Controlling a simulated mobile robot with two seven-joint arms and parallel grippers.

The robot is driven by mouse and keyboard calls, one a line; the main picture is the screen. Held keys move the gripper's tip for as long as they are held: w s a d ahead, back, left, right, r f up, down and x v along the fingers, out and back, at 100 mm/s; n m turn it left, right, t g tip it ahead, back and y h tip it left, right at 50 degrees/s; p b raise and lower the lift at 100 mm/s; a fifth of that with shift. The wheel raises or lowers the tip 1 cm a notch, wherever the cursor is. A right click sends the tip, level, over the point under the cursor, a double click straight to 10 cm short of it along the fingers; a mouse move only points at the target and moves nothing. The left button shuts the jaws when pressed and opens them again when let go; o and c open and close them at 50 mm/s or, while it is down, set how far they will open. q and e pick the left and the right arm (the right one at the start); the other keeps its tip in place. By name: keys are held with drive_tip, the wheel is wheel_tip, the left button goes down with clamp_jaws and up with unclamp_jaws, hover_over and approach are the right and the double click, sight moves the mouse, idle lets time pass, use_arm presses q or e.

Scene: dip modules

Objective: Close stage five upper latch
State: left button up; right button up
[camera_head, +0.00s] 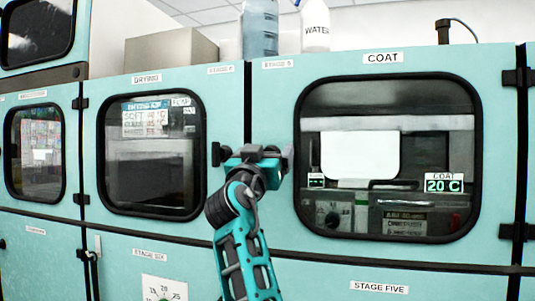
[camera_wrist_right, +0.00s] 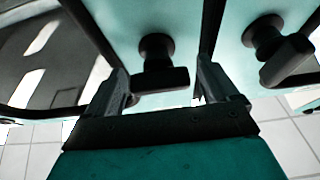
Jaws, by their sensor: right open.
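The stage five door (camera_head: 385,270) is a teal panel with a large window marked COAT. My right gripper (camera_head: 252,155) is in front of the seam at this door's left edge. In the right wrist view, which looks upside down, a black latch handle (camera_wrist_right: 160,78) on a round stem lies between the open fingers of my right gripper (camera_wrist_right: 162,90). Its bar lies crosswise and a gap shows at the right finger; contact at the left finger is unclear. In the head view the gripper mostly hides this latch. My left gripper is out of view.
A second black latch (camera_wrist_right: 285,58) sits across the seam, close to the gripper. The stage six door (camera_head: 150,235) with its DRYING window is to the left. Black hinges (camera_head: 518,78) are at the far right. A bottle marked WATER (camera_head: 316,30) stands on top.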

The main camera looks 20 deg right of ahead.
drive_tip(key=c, duration=1)
drive_tip(key=shift+o, duration=0.2)
